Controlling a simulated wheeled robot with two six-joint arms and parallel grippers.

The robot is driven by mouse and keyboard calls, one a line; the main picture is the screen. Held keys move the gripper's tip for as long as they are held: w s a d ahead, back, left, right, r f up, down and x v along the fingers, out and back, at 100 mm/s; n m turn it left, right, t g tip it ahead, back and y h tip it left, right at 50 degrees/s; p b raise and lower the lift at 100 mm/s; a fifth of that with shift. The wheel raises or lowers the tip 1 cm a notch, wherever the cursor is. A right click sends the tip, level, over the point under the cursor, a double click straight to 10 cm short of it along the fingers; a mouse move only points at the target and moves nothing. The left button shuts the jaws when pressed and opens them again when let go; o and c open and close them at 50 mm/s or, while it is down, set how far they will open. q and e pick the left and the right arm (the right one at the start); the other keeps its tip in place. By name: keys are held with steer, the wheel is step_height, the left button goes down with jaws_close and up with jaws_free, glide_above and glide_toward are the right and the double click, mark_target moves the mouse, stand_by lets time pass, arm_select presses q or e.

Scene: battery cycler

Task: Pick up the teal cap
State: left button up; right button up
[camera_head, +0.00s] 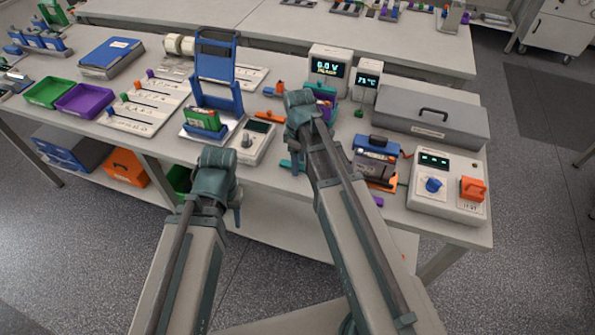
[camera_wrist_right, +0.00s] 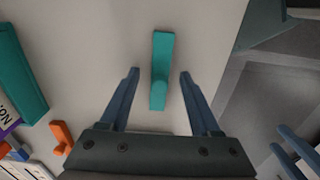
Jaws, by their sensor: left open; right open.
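My right gripper (camera_wrist_right: 158,78) is open, with one finger on each side of the cap's near end and a gap on both sides. No contact shows. In the head view a bit of teal (camera_head: 286,164) shows beside my right gripper (camera_head: 298,150), near the table's front edge; the arm hides the rest. My left gripper (camera_head: 236,205) is open and empty in front of the table edge.
A larger teal block (camera_wrist_right: 20,72) and a small orange piece (camera_wrist_right: 62,136) lie left of the cap. A white dial box (camera_head: 251,142), a black-and-blue battery unit (camera_head: 374,160) and a white control box (camera_head: 448,187) stand nearby. The tabletop's edge is close on the right in the wrist view.

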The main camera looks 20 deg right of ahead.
arm_select(q)
steer(key=shift+f, duration=0.2)
arm_select(e)
steer(key=shift+f, duration=0.15)
jaws_close()
